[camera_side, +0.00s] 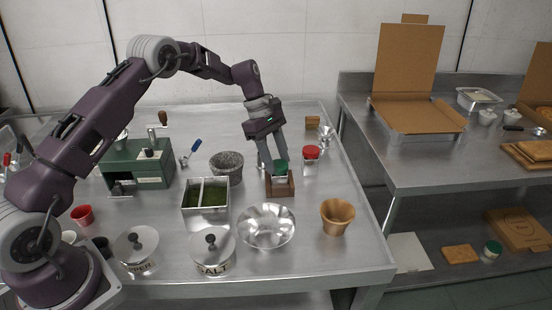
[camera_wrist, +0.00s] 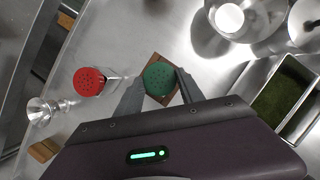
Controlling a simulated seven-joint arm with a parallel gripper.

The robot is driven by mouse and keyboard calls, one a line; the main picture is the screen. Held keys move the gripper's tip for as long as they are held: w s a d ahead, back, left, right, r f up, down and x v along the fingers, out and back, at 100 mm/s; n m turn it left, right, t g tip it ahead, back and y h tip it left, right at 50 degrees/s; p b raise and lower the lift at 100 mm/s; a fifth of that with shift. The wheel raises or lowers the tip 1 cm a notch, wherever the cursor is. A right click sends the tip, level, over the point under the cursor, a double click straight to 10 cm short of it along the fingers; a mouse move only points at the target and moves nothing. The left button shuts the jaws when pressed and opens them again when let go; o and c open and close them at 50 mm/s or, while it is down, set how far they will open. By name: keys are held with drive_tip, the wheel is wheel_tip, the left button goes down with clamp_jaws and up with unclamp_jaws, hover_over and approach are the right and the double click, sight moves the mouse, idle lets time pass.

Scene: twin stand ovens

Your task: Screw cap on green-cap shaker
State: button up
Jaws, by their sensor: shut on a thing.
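The green cap (camera_side: 281,166) sits at the top of the shaker, which stands in a small brown wooden holder (camera_side: 281,188) on the steel table. My gripper (camera_side: 279,160) reaches down from above and is shut on the green cap. In the wrist view the round, perforated green cap (camera_wrist: 159,79) lies between my fingertips (camera_wrist: 158,82), with the holder's corners showing around it. The shaker's body is mostly hidden by the holder and the fingers. I cannot tell how far the cap is seated on the shaker.
A red-capped shaker (camera_side: 311,157) stands close by on the right. A steel bowl (camera_side: 267,226) and a wooden cup (camera_side: 337,216) stand in front.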

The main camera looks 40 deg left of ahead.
drive_tip(key=m, duration=0.1)
drive_tip(key=m+g, duration=0.1)
drive_tip(key=m, duration=0.2)
drive_tip(key=shift+s+d+f+g, duration=0.15)
drive_tip(key=shift+f+g, duration=0.15)
drive_tip(key=shift+g, duration=0.1)
drive_tip(key=shift+m, duration=0.7)
drive_tip(key=shift+c, duration=0.7)
drive_tip(key=shift+s+m+g+y, duration=0.1)
drive_tip(key=shift+m+g+y, duration=0.2)
drive_tip(key=shift+m+g, duration=0.35)
drive_tip(key=o, duration=1.5)
drive_tip(key=shift+r, duration=0.2)
drive_tip(key=shift+c, duration=0.5)
drive_tip(key=shift+t, duration=0.25)
